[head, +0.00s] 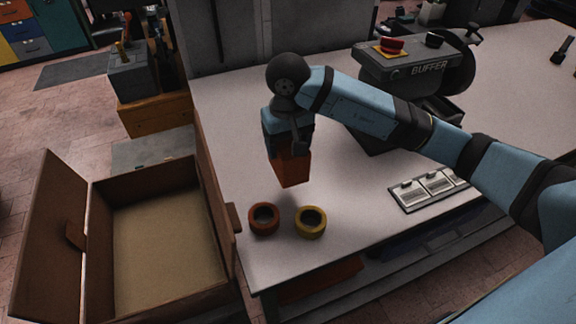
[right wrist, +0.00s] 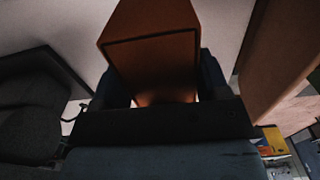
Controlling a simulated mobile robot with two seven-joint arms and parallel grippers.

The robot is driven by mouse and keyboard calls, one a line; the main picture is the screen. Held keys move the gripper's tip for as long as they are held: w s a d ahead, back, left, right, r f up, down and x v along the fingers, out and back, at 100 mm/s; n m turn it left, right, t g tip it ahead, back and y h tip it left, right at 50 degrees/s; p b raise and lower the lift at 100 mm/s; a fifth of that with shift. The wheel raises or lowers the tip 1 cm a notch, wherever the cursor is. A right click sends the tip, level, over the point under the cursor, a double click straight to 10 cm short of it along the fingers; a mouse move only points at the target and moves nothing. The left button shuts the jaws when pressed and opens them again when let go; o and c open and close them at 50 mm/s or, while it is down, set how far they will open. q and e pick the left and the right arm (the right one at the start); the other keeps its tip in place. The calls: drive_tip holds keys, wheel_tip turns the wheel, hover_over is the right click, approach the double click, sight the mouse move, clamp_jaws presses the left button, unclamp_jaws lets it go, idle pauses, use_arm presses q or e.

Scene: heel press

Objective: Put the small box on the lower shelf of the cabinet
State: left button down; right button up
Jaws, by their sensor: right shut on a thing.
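The small box is orange-brown (head: 291,168) and hangs in my right gripper (head: 288,145), which is shut on it above the white table. In the right wrist view the small box (right wrist: 155,45) sits between the two dark fingers of my right gripper (right wrist: 168,92). A brown wooden cabinet (head: 217,215) stands left of the table, with its door (head: 48,245) swung open to the left. Its tan inside is bare in what I see, and I cannot make out a separate lower shelf. My left gripper is not in view.
On the table (head: 240,100), a red ring (head: 264,219) and a yellow ring (head: 310,222) lie below the held box. A grey buffer machine (head: 415,65) stands behind my right arm. A panel with switches (head: 428,189) lies at the right. An orange-brown crate (head: 155,113) stands behind the cabinet.

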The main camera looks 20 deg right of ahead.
wheel_tip(320, 180, down, 8)
drive_tip(key=shift+f+p, duration=0.1)
drive_tip(key=shift+p, duration=0.4)
drive_tip(key=shift+f, duration=0.2)
drive_tip(key=o, duration=0.9)
drive_tip(key=shift+r, duration=0.1)
